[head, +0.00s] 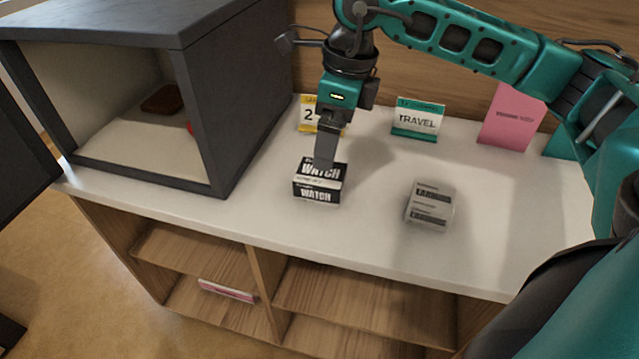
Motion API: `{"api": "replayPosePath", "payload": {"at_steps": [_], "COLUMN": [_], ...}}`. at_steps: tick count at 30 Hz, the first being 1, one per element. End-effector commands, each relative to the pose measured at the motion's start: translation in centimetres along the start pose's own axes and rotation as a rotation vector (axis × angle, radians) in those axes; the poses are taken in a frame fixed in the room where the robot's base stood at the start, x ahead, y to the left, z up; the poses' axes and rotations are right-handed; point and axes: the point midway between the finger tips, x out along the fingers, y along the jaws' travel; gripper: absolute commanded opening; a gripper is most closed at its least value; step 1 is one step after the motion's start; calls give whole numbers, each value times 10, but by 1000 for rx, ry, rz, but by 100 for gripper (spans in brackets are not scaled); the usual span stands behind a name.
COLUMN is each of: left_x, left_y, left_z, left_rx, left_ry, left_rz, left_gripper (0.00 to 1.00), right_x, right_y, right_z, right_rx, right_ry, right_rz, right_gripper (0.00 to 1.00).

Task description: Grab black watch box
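The black watch box (318,188), black and white with "WATCH" lettering on its top and front, sits on the white counter left of its middle. My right gripper (325,158) points down from above, with its fingers at the box's top and covering part of the top face. The fingers line up in this view, so I cannot tell whether they are open or shut on the box. My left gripper is not in view.
A grey open-front cabinet (225,100) with a brown item (162,99) inside stands left. A grey and white labelled box (430,205) lies right of the watch box. A yellow sign (306,114), TRAVEL sign (417,119) and pink card (511,118) stand behind.

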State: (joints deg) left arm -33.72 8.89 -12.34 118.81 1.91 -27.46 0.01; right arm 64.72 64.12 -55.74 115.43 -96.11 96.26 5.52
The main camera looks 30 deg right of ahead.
Motion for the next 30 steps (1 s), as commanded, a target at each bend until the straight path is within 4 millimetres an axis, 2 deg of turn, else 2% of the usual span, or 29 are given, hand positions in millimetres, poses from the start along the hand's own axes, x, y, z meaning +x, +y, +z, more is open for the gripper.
{"api": "replayPosePath", "payload": {"at_steps": [1,3,11,21,28,30], "left_x": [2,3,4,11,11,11], "left_y": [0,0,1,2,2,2], "left_z": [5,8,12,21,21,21], "left_rx": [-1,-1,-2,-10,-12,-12], "left_ry": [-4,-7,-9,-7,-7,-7], "left_rz": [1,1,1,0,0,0], "left_gripper": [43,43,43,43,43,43], "right_x": [12,22,39,84,86,86], "right_y": [1,1,1,4,4,4], "right_z": [-1,0,1,5,5,5], "right_rx": [-1,-1,-2,-1,-2,-2], "right_ry": [2,1,-1,-2,-3,-3], "right_rz": [3,3,3,4,3,3], "right_gripper": [99,99,99,99,99,94]}}
